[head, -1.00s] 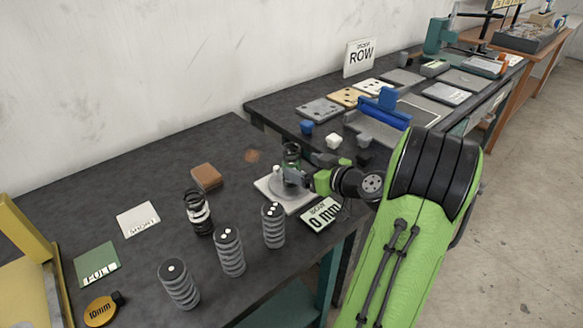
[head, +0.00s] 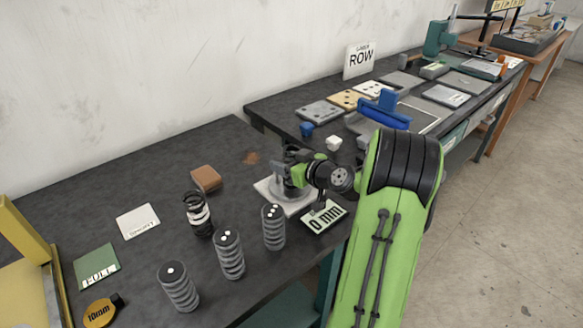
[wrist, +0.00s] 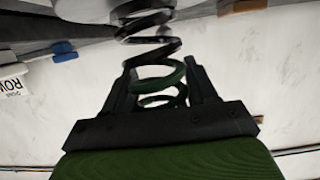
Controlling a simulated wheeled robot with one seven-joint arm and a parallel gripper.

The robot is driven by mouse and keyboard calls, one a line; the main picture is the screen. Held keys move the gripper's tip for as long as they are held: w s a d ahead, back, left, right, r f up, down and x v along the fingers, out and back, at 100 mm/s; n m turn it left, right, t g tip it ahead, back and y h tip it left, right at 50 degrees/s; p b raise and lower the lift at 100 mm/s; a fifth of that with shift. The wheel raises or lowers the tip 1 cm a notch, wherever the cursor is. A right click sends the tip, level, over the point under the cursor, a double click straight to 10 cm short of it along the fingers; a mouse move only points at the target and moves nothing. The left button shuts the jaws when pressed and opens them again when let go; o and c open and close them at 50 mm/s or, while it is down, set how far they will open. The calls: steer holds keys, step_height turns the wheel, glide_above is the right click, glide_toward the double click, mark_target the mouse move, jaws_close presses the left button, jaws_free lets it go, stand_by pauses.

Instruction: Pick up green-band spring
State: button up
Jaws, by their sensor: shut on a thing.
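The green-band spring shows in the wrist view as dark open coils with a green coil (wrist: 160,82) between my gripper's fingers (wrist: 163,90). My gripper is shut on it. In the head view my gripper (head: 284,172) is over the pale square plate (head: 268,189) with a round grey disc. The spring is mostly hidden there by the gripper, and I cannot tell whether its lower end touches the disc. A separate black spring with a white band (head: 198,215) stands to the left on the dark table.
Several grey coil stacks with dotted tops (head: 229,253) stand in front. A 0 mm display (head: 324,217) lies right of the plate. A brown block (head: 206,178), a white card (head: 138,221) and a green FULL card (head: 97,266) lie left.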

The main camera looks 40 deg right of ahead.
mark_target(287, 145)
steer(key=c, duration=0.3)
steer(key=shift+r, duration=0.15)
step_height(287, 145, up, 10)
steer(key=p, duration=0.3)
